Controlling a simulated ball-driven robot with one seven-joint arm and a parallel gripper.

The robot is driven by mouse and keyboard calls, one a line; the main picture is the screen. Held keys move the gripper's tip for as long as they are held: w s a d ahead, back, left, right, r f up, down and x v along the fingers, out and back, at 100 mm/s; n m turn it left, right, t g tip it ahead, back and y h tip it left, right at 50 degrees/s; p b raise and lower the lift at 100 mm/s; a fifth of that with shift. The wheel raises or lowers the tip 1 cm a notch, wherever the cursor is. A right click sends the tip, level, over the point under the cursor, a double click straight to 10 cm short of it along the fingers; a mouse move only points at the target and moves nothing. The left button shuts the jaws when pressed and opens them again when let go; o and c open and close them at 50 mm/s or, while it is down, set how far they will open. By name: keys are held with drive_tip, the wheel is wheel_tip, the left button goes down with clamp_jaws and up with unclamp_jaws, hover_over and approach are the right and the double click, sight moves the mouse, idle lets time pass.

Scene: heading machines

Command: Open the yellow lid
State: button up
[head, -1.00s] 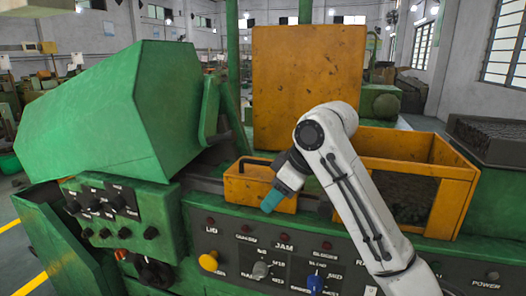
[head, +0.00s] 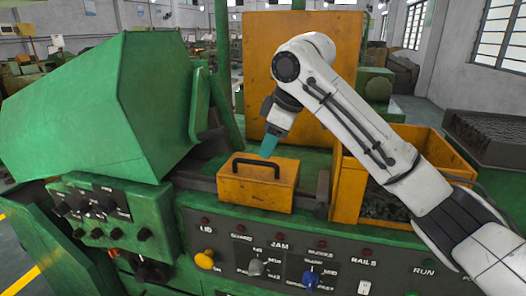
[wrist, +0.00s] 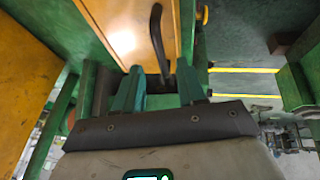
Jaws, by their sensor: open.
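The yellow lid (head: 243,180) is the top of a small box on the green machine and has a black bar handle (head: 256,166). In the head view my gripper (head: 268,147) has its teal fingers pointing down, just behind and above the right part of the handle. In the wrist view the yellow lid (wrist: 128,28) and the black handle (wrist: 157,38) are ahead of my gripper (wrist: 159,70). The fingers are apart, and the handle's near end shows between them in the picture. I cannot tell whether they touch it. The lid looks shut.
A large orange panel (head: 293,60) stands upright behind the box. An open orange bin (head: 347,190) with dark pieces is to the right. A green cover (head: 95,110) is to the left. A yellow knob (head: 204,260) and other controls are on the front panel.

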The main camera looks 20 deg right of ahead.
sight(263, 163)
drive_tip(key=shift+p+x, duration=0.45)
drive_tip(key=shift+x, duration=2)
clamp_jaws()
